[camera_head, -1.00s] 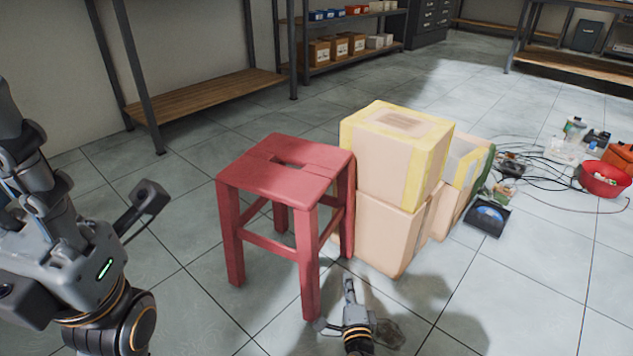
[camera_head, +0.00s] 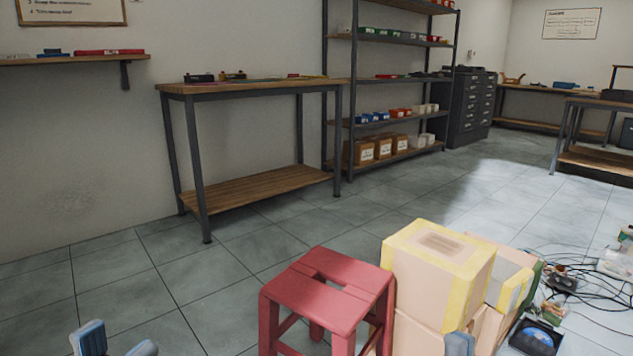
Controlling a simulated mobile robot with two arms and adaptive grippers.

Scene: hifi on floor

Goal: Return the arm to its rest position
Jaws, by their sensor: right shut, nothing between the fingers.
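My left gripper (camera_head: 116,340) shows at the bottom left, its two blue-grey fingertips apart with only floor seen between them. My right gripper (camera_head: 460,343) shows as a small blue-grey tip at the bottom edge, in front of the stacked boxes in the picture. It is shut and empty. Most of both arms is below the view, so their full posture is hidden.
A red stool (camera_head: 330,292) stands at the bottom centre, beside stacked cardboard boxes (camera_head: 440,262). Cables and a black device (camera_head: 535,338) lie on the floor at right. A workbench (camera_head: 250,88) and shelving (camera_head: 398,126) line the wall. Floor left of the stool is clear.

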